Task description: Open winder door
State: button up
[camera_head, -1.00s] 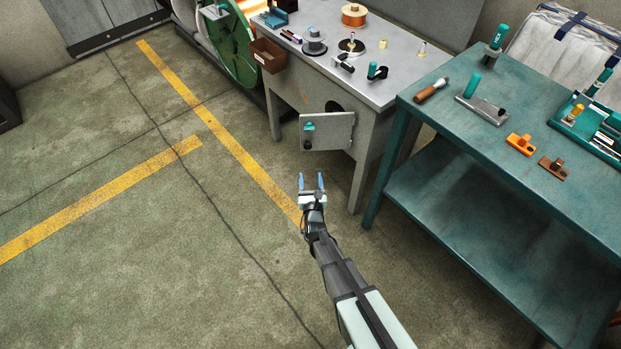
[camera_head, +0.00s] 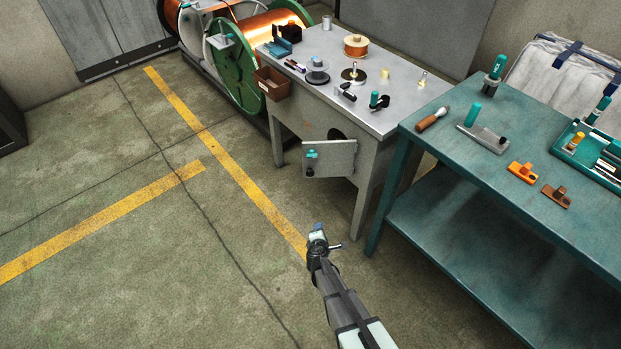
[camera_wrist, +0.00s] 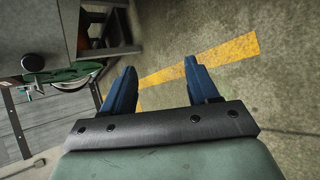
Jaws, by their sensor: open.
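The winder door (camera_head: 338,158) is a small grey panel on the front of the grey bench, with a teal latch (camera_head: 311,154) near its left edge. It stands swung out from the bench, with a dark opening (camera_head: 337,134) showing behind its top edge. My gripper (camera_head: 318,228) is over the floor, below and in front of the door, apart from it. In the wrist view my gripper (camera_wrist: 160,82) has its two blue fingers spread, with only floor between them. The wrist view shows a dark cavity with a shelf (camera_wrist: 106,32) at upper left.
The grey bench (camera_head: 400,108) carries spools and small parts. A teal workbench (camera_head: 480,160) with a lower shelf stands to the right. A brown bin (camera_head: 272,84) hangs at the grey bench's left end, near a green reel (camera_head: 234,75).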

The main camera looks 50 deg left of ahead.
jog(key=s+a+m+g+y, duration=0.2)
jog(key=s+a+m+g, duration=0.1)
jog(key=s+m, duration=0.15)
jog(key=m+t+y, duration=0.5)
jog(key=m+t, duration=0.1)
jog(key=m, duration=1)
send_near(310, 174)
jog(key=x, duration=0.8)
jog(key=shift+w, duration=0.1)
grip_shut()
